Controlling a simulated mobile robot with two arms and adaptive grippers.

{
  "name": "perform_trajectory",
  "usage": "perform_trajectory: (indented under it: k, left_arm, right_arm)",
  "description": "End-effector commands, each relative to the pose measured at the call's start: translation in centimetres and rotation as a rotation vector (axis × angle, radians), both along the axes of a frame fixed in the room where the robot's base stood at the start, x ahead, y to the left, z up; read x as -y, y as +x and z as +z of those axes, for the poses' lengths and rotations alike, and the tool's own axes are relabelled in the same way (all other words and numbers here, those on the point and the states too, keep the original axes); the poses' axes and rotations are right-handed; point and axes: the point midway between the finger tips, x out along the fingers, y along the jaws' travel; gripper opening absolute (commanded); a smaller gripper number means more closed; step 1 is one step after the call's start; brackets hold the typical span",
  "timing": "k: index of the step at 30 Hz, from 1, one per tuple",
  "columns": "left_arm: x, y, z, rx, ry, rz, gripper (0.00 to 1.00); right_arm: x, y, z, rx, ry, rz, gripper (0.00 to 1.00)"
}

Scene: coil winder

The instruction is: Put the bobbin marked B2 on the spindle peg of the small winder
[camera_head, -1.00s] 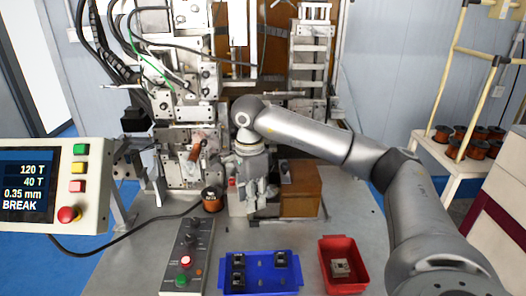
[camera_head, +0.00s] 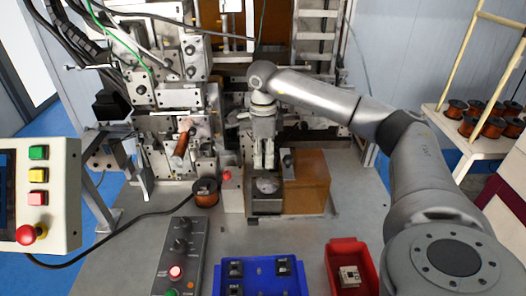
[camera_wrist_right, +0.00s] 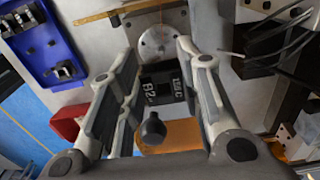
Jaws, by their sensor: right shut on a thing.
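In the head view the fingers mostly hide the bobbin. The winder's round silver plate (camera_head: 268,185) lies below the fingertips. In the wrist view the plate (camera_wrist_right: 160,45) shows just above the bobbin, with the small spindle peg near its middle; the bobbin looks apart from it. My left gripper is not in view.
A black-knobbed lever (camera_head: 287,160) stands close beside the gripper. A blue tray (camera_head: 262,291) with several bobbins and a red bin (camera_head: 340,250) with one piece are at the front. A copper spool (camera_head: 205,192), control box (camera_head: 178,250) and large machine (camera_head: 175,80) are to the left.

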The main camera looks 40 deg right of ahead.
Motion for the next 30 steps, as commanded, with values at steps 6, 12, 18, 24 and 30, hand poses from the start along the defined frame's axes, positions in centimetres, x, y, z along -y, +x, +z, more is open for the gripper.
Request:
perform_trajectory:
  k: [6,12,18,24,30]
  left_arm:
    - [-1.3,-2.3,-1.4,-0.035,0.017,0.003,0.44]
    - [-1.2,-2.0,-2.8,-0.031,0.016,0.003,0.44]
    - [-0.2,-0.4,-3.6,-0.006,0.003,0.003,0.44]
    - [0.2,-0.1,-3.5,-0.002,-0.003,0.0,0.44]
    - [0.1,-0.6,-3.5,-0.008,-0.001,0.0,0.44]
  right_arm:
    - [0.0,0.0,-1.6,-0.001,-0.001,0.001,0.23]
    - [0.0,-0.1,-3.6,-0.002,-0.001,0.001,0.23]
    - [0.0,0.0,-4.8,0.0,0.0,0.001,0.23]
    - [0.0,0.0,-4.9,0.0,0.0,0.001,0.23]
    - [0.0,0.0,-4.8,-0.001,-0.001,0.001,0.23]
